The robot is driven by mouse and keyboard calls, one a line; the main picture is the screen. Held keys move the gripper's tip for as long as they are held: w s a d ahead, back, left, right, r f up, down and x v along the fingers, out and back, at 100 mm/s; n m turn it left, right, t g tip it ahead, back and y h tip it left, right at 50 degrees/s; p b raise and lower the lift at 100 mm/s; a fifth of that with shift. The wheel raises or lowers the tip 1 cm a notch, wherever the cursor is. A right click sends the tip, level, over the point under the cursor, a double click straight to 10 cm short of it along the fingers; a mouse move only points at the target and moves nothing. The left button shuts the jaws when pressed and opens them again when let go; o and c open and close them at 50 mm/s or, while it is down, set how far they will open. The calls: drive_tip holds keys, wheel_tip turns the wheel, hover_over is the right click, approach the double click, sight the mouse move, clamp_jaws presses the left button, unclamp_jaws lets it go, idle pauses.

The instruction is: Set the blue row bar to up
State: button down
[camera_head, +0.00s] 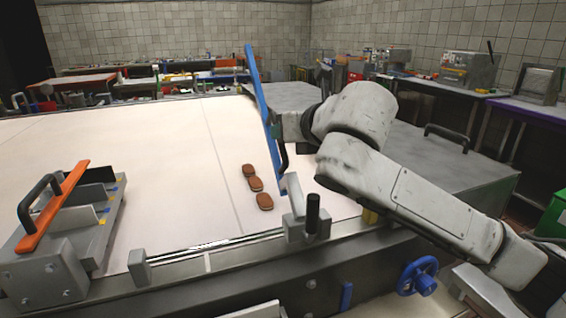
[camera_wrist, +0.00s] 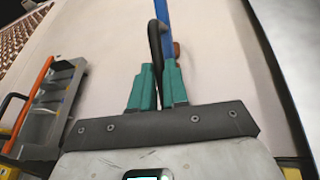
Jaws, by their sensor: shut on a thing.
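The blue row bar (camera_head: 263,112) stands raised and leaning over the pale belt, its upper end high and its lower end near the belt's front right. A black handle (camera_head: 284,160) is on the side of the bar facing my arm. In the wrist view my gripper (camera_wrist: 158,78) has its teal fingers shut on this black handle (camera_wrist: 154,42), and part of the blue bar (camera_wrist: 162,10) shows just behind it.
Several brown sandwich biscuits (camera_head: 256,184) lie in a row on the belt (camera_head: 190,150) left of the bar. A grey unit with an orange bar (camera_head: 55,205) stands at the left. A metal cabinet (camera_head: 440,165) is behind my arm, and a blue handwheel (camera_head: 418,276) is at the front.

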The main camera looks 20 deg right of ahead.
drive_tip(key=s+n+t+y+b, duration=0.1)
drive_tip(key=s+t+b, duration=0.2)
drive_tip(key=s+b, duration=0.2)
drive_tip(key=s+r+t+b, duration=0.1)
drive_tip(key=s+t+b, duration=0.3)
drive_tip(key=b, duration=0.6)
drive_tip(key=s+n+t+y+b, duration=0.1)
drive_tip(key=s+t+b, duration=0.2)
drive_tip(key=s+b, duration=0.2)
drive_tip(key=shift+s+r+n+t+y+b, duration=0.3)
drive_tip(key=shift+s+b, duration=0.1)
drive_tip(key=shift+b, duration=0.75)
drive_tip(key=s+t+y+b, duration=0.1)
drive_tip(key=b, duration=0.1)
drive_tip(key=s+n+t+b, duration=0.1)
drive_tip(key=s+b, duration=0.1)
drive_tip(key=shift+f+y, duration=0.35)
drive_tip(key=shift+y, duration=0.05)
drive_tip(key=c, duration=1.1)
unclamp_jaws()
drive_tip(key=v, duration=1)
drive_tip(key=shift+s+f+p, duration=0.25)
drive_tip(key=shift+f+p, duration=0.05)
drive_tip(key=shift+p, duration=0.05)
